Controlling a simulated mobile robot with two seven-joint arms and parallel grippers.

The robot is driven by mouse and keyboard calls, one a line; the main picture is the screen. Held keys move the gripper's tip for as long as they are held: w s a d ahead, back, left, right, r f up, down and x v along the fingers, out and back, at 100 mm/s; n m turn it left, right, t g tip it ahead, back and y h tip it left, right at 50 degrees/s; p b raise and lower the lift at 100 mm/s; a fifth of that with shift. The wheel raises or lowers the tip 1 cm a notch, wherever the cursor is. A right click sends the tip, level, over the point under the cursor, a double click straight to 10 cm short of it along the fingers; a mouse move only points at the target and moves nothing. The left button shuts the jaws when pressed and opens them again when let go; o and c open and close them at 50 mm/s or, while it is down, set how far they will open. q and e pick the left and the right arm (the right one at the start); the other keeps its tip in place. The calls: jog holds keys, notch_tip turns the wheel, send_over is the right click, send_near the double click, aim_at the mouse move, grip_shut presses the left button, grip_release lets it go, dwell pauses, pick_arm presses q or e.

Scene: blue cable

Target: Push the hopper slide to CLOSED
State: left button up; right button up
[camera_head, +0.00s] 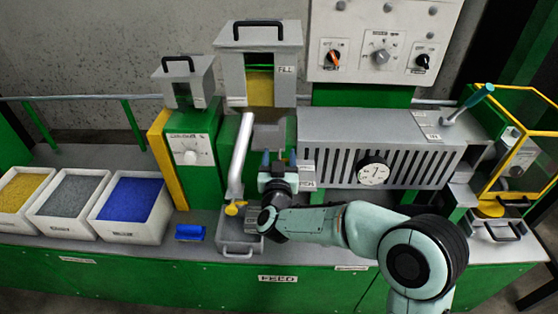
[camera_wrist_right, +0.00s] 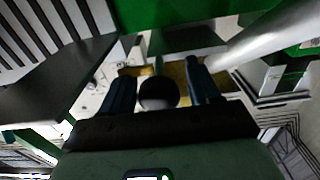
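Narrow gaps show on both sides. Whether this knob belongs to the slide, and the slide's position, I cannot tell. My left gripper is out of view.
A pale slanted pipe (camera_head: 241,155) stands just left of my right gripper. The slotted grey barrel cover (camera_head: 340,135) with a dial is close on the right. Small white label plates (camera_head: 306,166) sit beside the gripper. Filled bins (camera_head: 133,208) stand at the left.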

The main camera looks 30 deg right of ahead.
jog(key=shift+f, duration=0.1)
jog(key=v, duration=1.3)
jog(key=shift+s, duration=0.25)
jog(key=shift+a+f, duration=0.1)
